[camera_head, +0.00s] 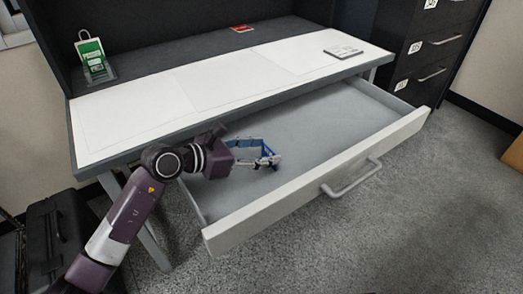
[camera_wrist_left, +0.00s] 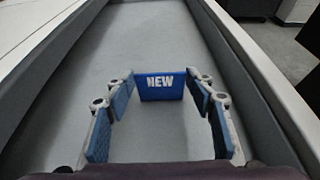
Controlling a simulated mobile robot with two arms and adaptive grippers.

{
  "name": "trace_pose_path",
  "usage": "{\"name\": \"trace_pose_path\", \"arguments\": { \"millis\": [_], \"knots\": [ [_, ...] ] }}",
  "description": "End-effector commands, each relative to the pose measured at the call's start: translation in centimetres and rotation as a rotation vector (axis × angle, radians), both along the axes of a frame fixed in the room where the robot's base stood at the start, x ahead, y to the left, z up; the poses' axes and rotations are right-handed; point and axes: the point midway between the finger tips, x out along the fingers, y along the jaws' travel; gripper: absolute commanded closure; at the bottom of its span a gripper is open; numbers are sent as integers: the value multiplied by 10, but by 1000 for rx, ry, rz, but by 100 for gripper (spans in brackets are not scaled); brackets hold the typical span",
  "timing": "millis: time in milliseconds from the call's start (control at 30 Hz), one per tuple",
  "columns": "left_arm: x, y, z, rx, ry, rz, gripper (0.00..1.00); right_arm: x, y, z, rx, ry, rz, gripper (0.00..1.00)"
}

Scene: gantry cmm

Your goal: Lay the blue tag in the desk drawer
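The blue tag (camera_wrist_left: 161,88), a flat plate with white "NEW" lettering, spans the gap between my left gripper's fingertips in the wrist view, its face towards the camera. My left gripper (camera_wrist_left: 160,84) has its blue-padded fingers spread wide, with the tips against the tag's two side edges. In the head view my left gripper (camera_head: 268,158) is over the left part of the open desk drawer (camera_head: 345,122). The drawer has a grey floor and a pale front with a bar handle. I cannot tell the tag's exact height above the floor. My right gripper is not in view.
The desk top (camera_head: 190,88) overhangs the back of the drawer. On it are a green-and-white tag on a stand (camera_head: 91,54), a grey plate (camera_head: 343,51) and a red item (camera_head: 242,28). A dark cabinet (camera_head: 425,50) stands right. The drawer's middle and right are empty.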

Motion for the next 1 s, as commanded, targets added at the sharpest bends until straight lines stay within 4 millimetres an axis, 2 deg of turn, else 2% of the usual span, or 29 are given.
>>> {"name": "trace_pose_path", "arguments": {
  "millis": [33, 167, 533, 667, 733, 1000],
  "knots": [
    [0, 0, 0, 0, 0, 0, 46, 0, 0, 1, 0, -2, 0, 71],
    [0, 0, 0, 0, 0, 0, 33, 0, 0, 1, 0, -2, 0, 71],
    [0, 0, 4, -1, -1, 0, 33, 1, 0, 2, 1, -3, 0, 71],
    [-10, 16, 10, 3, 0, 2, 33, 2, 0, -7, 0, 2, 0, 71],
    [-19, 28, 16, 5, -1, 2, 33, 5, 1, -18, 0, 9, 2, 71],
    [-51, 70, 37, 5, 0, 0, 33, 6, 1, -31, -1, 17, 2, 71]
  ]
}}
